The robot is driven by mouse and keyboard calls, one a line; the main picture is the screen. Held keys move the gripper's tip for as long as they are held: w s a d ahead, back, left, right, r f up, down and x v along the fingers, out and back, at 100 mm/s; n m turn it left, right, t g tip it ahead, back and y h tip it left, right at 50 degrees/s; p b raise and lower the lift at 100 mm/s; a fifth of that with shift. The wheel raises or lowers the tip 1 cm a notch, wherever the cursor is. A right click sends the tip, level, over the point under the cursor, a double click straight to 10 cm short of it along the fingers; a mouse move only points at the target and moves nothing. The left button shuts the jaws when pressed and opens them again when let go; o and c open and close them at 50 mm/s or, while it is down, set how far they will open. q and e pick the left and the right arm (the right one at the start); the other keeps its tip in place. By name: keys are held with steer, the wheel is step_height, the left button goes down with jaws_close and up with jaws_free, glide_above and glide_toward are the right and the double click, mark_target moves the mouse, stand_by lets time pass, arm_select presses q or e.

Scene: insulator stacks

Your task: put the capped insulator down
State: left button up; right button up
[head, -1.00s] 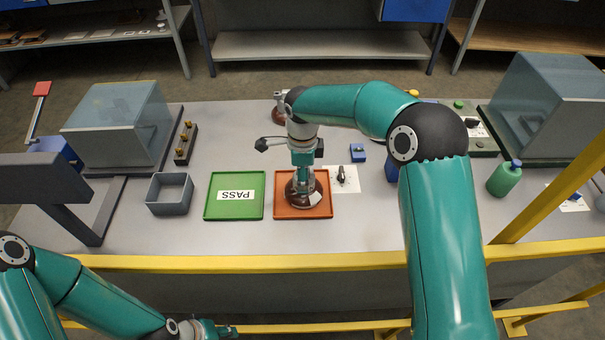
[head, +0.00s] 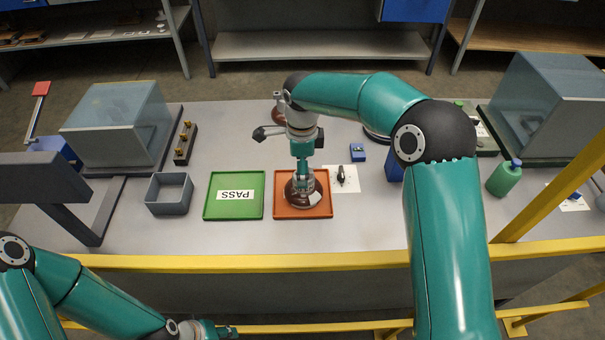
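The brown disc insulator with its grey metal cap (head: 291,193) stands in the orange tray (head: 282,210) on the table, seemingly resting on the tray floor. A small white label (head: 314,198) shows on its disc. My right gripper (head: 304,180) points straight down over the insulator, its fingers at the cap. The fingers and cap overlap, so I cannot tell whether they grip it or are open around it. My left gripper (head: 217,331) is low at the bottom edge, away from the table, partly out of frame; its fingers are not clear.
A green tray marked PASS (head: 235,209) lies just left of the orange tray. A grey open bin (head: 170,194) stands further left. A white card with a black knob (head: 342,178) adjoins the orange tray's right. A yellow rail (head: 250,264) runs along the front.

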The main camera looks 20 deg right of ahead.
step_height(320, 180, up, 9)
stand_by(0.3)
stand_by(0.4)
